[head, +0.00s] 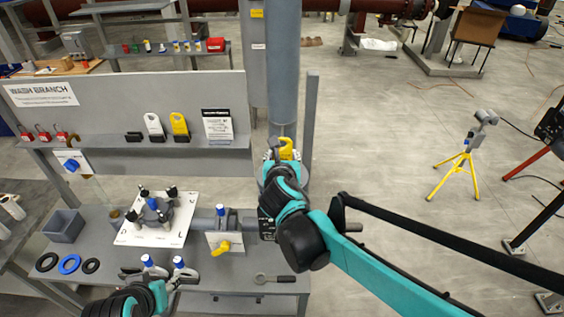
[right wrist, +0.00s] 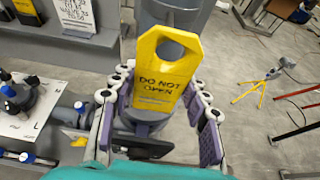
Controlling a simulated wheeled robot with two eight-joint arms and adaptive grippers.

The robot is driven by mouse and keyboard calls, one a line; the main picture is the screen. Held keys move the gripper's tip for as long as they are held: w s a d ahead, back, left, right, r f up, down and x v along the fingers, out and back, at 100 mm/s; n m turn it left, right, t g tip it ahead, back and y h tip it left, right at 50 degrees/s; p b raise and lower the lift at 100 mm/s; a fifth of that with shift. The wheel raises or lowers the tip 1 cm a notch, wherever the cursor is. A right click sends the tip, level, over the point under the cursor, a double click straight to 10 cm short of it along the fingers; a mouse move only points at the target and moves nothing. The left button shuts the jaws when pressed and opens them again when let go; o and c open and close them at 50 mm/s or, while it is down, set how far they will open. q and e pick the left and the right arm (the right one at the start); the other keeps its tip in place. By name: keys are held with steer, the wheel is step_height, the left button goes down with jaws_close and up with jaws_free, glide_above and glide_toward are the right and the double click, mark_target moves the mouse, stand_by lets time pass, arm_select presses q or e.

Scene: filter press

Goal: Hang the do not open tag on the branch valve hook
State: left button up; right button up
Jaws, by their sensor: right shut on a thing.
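The yellow "DO NOT OPEN" tag (right wrist: 163,85) stands upright between the fingers of my right gripper (right wrist: 158,112), its round hole at the top. In the head view, the tag (head: 287,146) shows above my right gripper (head: 279,160), which is shut on it in front of the grey column. A valve with a yellow handle (head: 222,248) and blue cap sits on the bench, left of that gripper. Another valve with a blue knob (head: 72,165) is below the "WASH BRANCH" sign (head: 40,94). I cannot make out a hook. My left gripper (head: 143,280) is low at left, its jaws unclear.
A shelf (head: 100,141) holds a white tag (head: 154,127), another yellow tag (head: 180,127), red padlocks (head: 42,134) and a notice (head: 217,125). The bench bears a white plate (head: 135,232) with a black-handled fitting, a grey bin (head: 64,226), rings and a wrench (head: 273,279).

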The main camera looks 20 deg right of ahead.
steer(key=shift+w+d+f+b, duration=0.1)
steer(key=shift+w+d+b, duration=0.1)
steer(key=shift+w, duration=0.4)
steer(key=shift+w+d+f+b, duration=0.1)
steer(key=shift+w+d+b, duration=0.05)
steer(key=shift+w, duration=0.5)
steer(key=shift+w+d+b, duration=0.15)
steer(key=shift+w+b, duration=0.05)
steer(key=shift+w, duration=0.4)
steer(key=shift+w+d+f+b, duration=0.2)
steer(key=shift+w+f+b, duration=0.3)
steer(key=shift+w+b, duration=0.1)
steer(key=o, duration=1)
